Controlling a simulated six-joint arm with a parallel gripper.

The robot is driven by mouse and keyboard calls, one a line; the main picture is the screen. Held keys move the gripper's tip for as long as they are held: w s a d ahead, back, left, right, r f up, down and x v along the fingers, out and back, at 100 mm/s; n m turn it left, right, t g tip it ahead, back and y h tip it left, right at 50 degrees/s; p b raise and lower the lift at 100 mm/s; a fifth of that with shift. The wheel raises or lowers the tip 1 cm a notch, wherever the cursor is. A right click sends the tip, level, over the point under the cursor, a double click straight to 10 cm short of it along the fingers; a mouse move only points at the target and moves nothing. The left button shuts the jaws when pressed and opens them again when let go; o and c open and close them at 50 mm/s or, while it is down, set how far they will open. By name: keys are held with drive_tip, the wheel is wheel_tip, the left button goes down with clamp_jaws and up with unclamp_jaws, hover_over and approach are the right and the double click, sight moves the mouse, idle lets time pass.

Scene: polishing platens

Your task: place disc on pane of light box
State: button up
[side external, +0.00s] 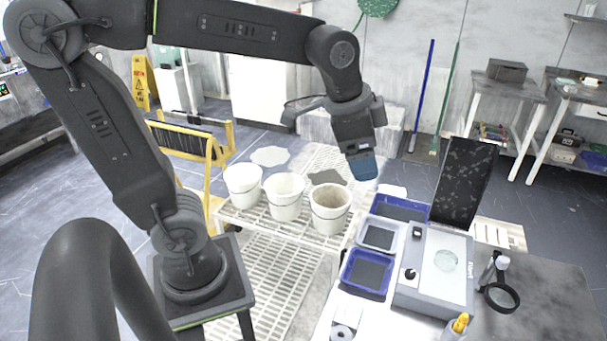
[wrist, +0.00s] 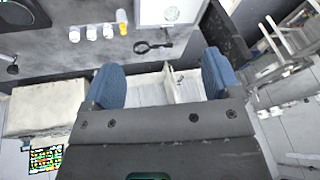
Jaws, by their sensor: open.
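A round, translucent, pale green disc (side external: 446,260) lies flat on the pale pane (side external: 436,285) of the grey light box (side external: 405,290). The disc also shows at the top edge of the wrist view (wrist: 171,14), on the white pane (wrist: 148,14). My gripper (side external: 363,170) has blue fingers and is up in the air, to the left of the light box and above it in the picture. In the wrist view, my gripper (wrist: 163,82) has its fingers wide apart with nothing between them. It is well clear of the disc.
Blue trays (side external: 367,272) and a white tray (side external: 379,236) sit left of the light box. A dark upright panel (side external: 465,180) stands behind it. A magnifier (side external: 502,297) is at its right. White buckets (side external: 285,197) stand on a rack (side external: 262,228).

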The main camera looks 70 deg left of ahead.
drive_tip(key=s+f+n+t, duration=0.1)
drive_tip(key=s+f+n, duration=0.2)
drive_tip(key=s, duration=0.7)
drive_tip(key=shift+a+n, duration=0.3)
drive_tip(key=shift+n, duration=1)
